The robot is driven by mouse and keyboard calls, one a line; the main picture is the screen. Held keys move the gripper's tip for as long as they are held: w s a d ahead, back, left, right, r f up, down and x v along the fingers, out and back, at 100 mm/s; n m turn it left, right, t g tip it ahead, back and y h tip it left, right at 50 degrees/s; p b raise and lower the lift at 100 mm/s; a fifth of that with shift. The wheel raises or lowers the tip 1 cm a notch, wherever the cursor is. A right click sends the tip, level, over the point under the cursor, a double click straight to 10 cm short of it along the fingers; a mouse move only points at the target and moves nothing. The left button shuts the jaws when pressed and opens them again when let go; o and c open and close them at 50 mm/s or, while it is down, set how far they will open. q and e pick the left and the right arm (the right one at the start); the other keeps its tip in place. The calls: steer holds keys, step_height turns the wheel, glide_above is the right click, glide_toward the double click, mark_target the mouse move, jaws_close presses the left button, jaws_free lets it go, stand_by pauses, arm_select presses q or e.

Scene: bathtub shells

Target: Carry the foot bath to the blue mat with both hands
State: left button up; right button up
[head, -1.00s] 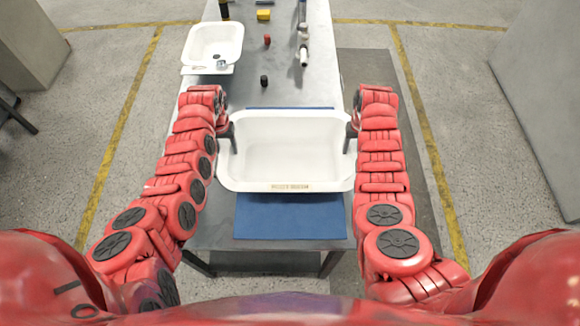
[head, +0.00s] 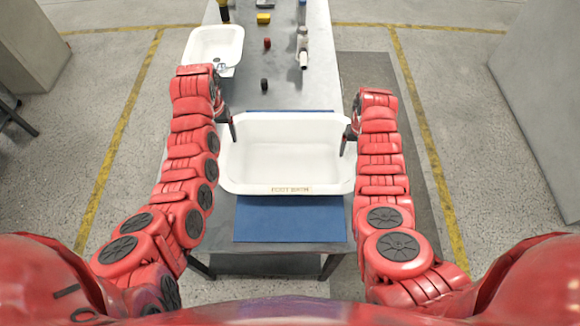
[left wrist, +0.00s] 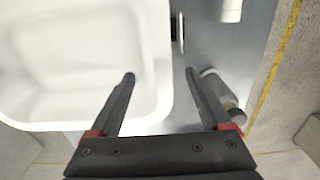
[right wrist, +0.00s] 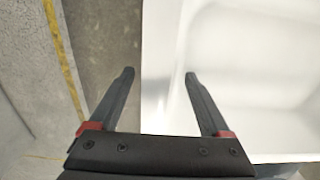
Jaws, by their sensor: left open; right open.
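The white foot bath (head: 287,190), with a label on its near wall, stands upright over the blue mat (head: 290,220). The mat shows in front of the bath and as a thin strip behind it. My left gripper (head: 228,125) is open at the bath's left rim. In the left wrist view, one finger of the left gripper (left wrist: 160,78) is over the bath (left wrist: 160,60) and the other is outside it. My right gripper (head: 350,135) is open at the right rim. In the right wrist view, the fingers of the right gripper (right wrist: 158,75) straddle the rim (right wrist: 157,100); contact is unclear.
A smaller white basin (head: 238,45) sits at the table's back left. A black item (head: 264,84), a red item (head: 267,43), a yellow block (head: 263,18) and a white bottle (head: 302,45) stand behind the bath. Floor is free on both sides of the table.

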steer(key=shift+r, duration=0.2)
arm_select(q)
step_height(320, 180, up, 4)
steer(key=shift+f, duration=0.2)
arm_select(e)
step_height(320, 180, up, 12)
steer(key=shift+f, duration=0.2)
stand_by(0.4)
